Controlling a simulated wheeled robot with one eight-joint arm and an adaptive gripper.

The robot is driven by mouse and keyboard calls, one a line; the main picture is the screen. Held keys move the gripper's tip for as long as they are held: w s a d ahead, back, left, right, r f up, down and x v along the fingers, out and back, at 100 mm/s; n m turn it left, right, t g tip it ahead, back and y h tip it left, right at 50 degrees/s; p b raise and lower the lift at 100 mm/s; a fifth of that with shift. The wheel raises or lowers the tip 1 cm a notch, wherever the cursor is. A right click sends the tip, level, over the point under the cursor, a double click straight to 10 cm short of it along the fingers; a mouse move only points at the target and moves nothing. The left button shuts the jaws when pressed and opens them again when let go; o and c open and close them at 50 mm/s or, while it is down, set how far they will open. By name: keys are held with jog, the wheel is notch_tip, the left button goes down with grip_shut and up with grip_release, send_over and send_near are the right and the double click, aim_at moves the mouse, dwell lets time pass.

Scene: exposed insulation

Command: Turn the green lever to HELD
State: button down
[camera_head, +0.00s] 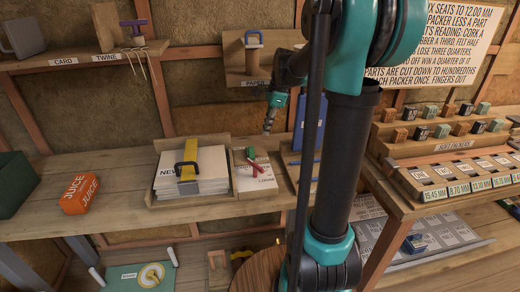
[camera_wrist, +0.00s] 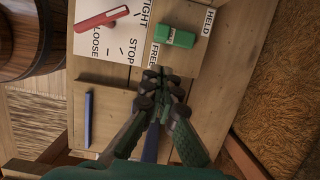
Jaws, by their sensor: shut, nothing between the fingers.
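The green lever (camera_wrist: 177,37) sits on a wooden panel in the wrist view, with the FREE label (camera_wrist: 154,56) beside its lower left and the HELD label (camera_wrist: 208,22) off to its right. It appears closer to FREE. In the head view the green lever (camera_head: 250,153) is small, on the bench board beside the red lever. My gripper (camera_wrist: 160,76) is shut and empty, its tips just below the green lever in the wrist picture; I cannot tell if they touch. In the head view my gripper (camera_head: 268,127) points down above the board.
A red lever (camera_wrist: 102,18) lies on a white plate marked TIGHT, STOP and LOOSE. A blue stick (camera_wrist: 88,119) lies nearby. In the head view, a newspaper tray (camera_head: 150,195) stands left of the levers, and a juice carton (camera_head: 80,194) farther left. Seat packers fill the right bench.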

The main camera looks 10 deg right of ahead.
aim_at(258, 158)
jog(key=shift+f, duration=0.15)
jog(key=x, duration=0.9)
jog(key=shift+a+f, duration=0.1)
jog(key=shift+f, duration=0.3)
